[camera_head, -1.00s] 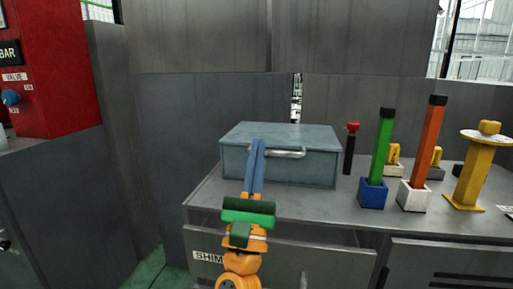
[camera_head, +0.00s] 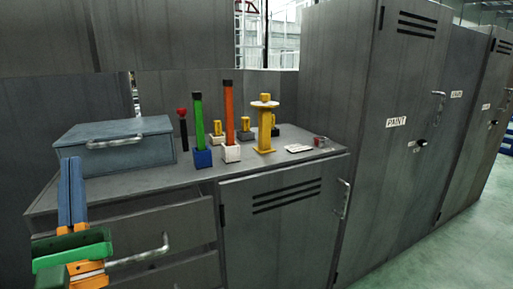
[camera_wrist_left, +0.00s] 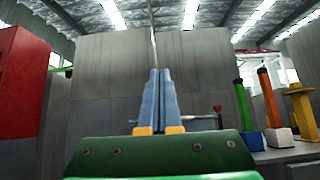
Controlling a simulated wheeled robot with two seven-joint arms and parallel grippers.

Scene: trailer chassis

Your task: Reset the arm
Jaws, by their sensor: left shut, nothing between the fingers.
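My left gripper (camera_head: 73,190) is at the lower left of the head view, with its blue fingers together, pointing up, and nothing between them. It stands in front of the blue-grey metal box (camera_head: 115,148) on the workbench, apart from the drawer handle below. In the left wrist view the shut fingers (camera_wrist_left: 158,95) rise in the middle against a grey wall panel. My right gripper does not show in either view.
The workbench (camera_head: 190,178) holds a green stick (camera_head: 199,118), an orange stick (camera_head: 229,112) and a yellow stand (camera_head: 265,125). A drawer (camera_head: 160,228) stands partly open below. Grey cabinets (camera_head: 390,80) line the right; green floor (camera_head: 480,220) lies clear beyond.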

